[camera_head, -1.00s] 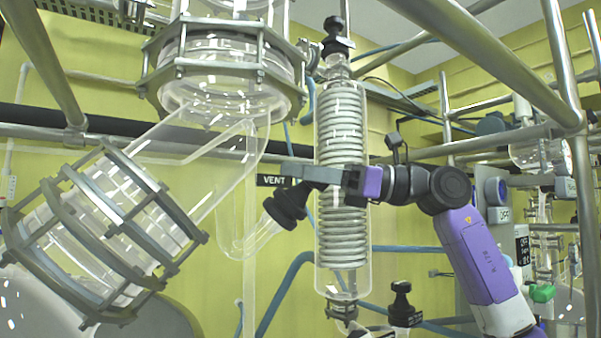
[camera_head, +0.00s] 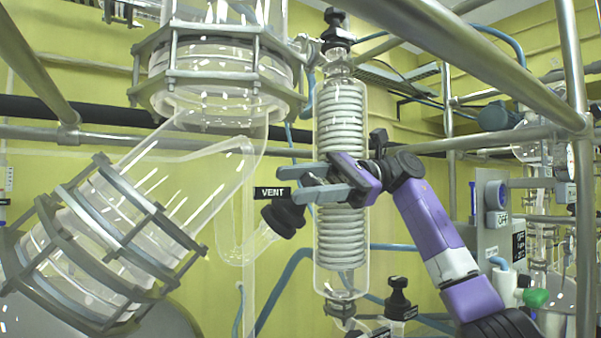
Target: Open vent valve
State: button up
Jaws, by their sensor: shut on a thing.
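The vent valve is a black knob (camera_head: 284,217) on a tilted glass side arm, left of the coil condenser. A black VENT label (camera_head: 270,193) shows just above and left of it. My gripper (camera_head: 286,184) comes in from the right, across the front of the condenser. Its two grey fingers are at the upper end of the knob, shut on it with a gap between them. The exact contact is partly hidden by the near finger.
The glass coil condenser (camera_head: 341,120) stands close behind my gripper. A large flanged glass vessel (camera_head: 216,75) and a tilted flanged glass section (camera_head: 95,245) are at left. Metal frame bars (camera_head: 465,60) cross above my arm. Another black knob (camera_head: 398,300) is lower right.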

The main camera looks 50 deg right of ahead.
jog(key=shift+f+n+g, duration=0.15)
jog(key=shift+n+g, duration=0.15)
jog(key=o, duration=1.4)
